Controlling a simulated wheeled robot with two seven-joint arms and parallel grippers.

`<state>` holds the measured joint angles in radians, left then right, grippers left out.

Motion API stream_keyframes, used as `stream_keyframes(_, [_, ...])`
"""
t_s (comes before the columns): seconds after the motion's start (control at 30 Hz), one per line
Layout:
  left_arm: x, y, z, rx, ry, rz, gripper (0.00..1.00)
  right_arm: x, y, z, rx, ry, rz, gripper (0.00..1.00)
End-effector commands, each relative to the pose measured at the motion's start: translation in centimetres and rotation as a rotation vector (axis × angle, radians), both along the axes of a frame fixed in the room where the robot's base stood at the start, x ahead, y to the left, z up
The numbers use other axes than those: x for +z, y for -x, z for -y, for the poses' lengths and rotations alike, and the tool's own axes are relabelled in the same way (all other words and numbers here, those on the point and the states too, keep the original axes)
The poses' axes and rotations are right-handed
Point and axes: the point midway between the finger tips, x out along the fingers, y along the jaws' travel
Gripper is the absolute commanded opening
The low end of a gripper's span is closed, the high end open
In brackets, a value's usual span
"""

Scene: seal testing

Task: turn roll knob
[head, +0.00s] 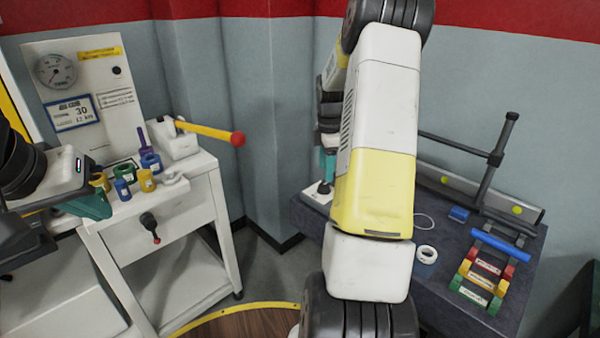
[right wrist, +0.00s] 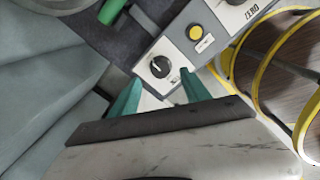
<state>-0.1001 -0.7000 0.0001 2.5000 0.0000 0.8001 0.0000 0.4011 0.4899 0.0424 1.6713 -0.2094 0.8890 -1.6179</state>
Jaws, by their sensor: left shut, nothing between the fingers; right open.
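A round black knob (right wrist: 160,67) with a pale pointer line sits on a white plate of a grey control panel in the right wrist view. The teal fingers of my right gripper (right wrist: 160,76) are open, one on each side of the knob's near side, and I cannot tell whether they touch it. In the head view my right gripper (head: 327,166) is above a white box (head: 316,196) at the dark table's left edge, partly hidden by my arm. My left gripper (head: 96,205) is shut and empty at the left, by the white cart.
The panel also has a yellow button (right wrist: 195,32) and a part marked ZERO (right wrist: 236,8). The white cart (head: 165,215) carries coloured rings and a red-tipped yellow lever (head: 210,132).

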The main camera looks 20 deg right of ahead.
Motion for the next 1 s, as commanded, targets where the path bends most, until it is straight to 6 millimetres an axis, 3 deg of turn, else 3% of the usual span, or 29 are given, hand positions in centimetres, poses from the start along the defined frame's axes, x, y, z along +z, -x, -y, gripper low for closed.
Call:
stream_keyframes(0.1, [0.0,0.0,0.0,0.000,0.000,0.000,0.00,-2.2,0.0,-0.1,0.001,-0.002,-0.005,0.55])
stream_keyframes(0.3, [0.0,0.0,0.0,0.000,0.000,0.000,0.00,-4.7,-0.2,-0.1,0.000,-0.001,-0.002,0.55])
stream_keyframes(0.67, [0.0,0.0,0.0,0.000,0.000,0.000,0.00,-5.5,-0.2,0.0,-0.001,0.000,0.000,0.55])
stream_keyframes(0.7, [0.0,0.0,0.0,0.000,0.000,0.000,0.00,-5.5,-0.2,0.0,-0.001,0.000,0.000,0.53])
stream_keyframes(0.9, [0.0,0.0,0.0,0.000,0.000,0.000,0.00,-5.5,-0.2,-0.1,-0.002,-0.001,0.000,0.14])
stream_keyframes(1.0, [0.0,0.0,0.0,0.000,0.000,0.000,0.00,-5.5,-0.2,-0.1,-0.002,-0.001,0.000,0.00])
